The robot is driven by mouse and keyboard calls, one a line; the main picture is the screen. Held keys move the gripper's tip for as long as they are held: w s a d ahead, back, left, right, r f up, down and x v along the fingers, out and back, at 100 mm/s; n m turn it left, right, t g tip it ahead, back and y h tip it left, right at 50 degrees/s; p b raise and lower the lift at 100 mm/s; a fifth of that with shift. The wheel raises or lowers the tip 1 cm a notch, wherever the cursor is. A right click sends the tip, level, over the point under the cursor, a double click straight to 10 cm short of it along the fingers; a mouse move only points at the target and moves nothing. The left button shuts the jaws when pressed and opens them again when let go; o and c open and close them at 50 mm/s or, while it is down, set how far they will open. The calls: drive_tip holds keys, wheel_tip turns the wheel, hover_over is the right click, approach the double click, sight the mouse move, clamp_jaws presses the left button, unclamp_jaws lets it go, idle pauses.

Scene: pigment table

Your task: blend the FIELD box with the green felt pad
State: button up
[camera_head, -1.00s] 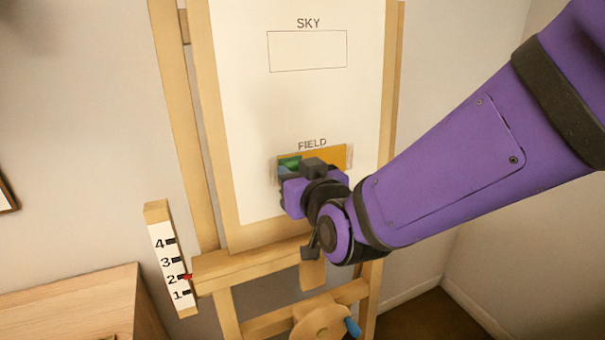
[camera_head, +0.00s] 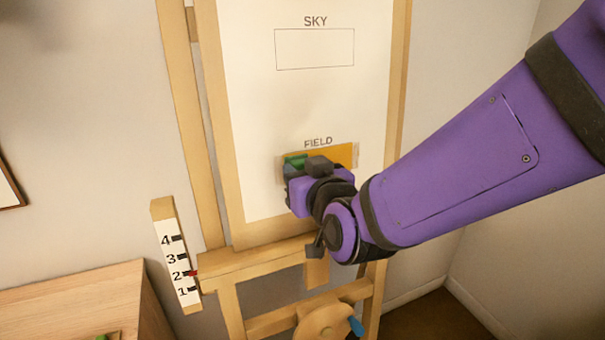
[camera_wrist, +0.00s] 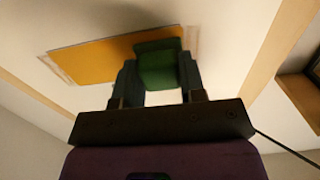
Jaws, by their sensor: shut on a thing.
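The FIELD box (camera_head: 342,155) on the white sheet is filled with orange-yellow and smudged past its side edges. It also shows as an orange patch in the wrist view (camera_wrist: 95,60). My gripper (camera_head: 300,168) is shut on the green felt pad (camera_wrist: 158,68), with a dark finger on each side of it. The pad (camera_head: 294,160) is over the box's left end in the head view and seems to be against the sheet; exact contact cannot be told. My gripper hides the box's lower left part.
The empty SKY box (camera_head: 315,49) is higher on the sheet. A wooden easel (camera_head: 240,262) holds the board. A round wooden knob (camera_head: 325,322) is below.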

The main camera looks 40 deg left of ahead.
sight(351, 156)
drive_tip(key=w+d, duration=0.3)
drive_tip(key=w, duration=0.2)
drive_tip(key=shift+w, duration=0.2)
idle(0.8)
drive_tip(key=shift+w, duration=0.1)
drive_tip(key=shift+w+d, duration=0.35)
drive_tip(key=shift+w, duration=0.45)
drive_tip(key=shift+w+d, duration=0.4)
drive_tip(key=shift+w, duration=0.35)
drive_tip(key=shift+w+d, duration=0.35)
drive_tip(key=shift+w, duration=0.45)
drive_tip(key=v, duration=0.7)
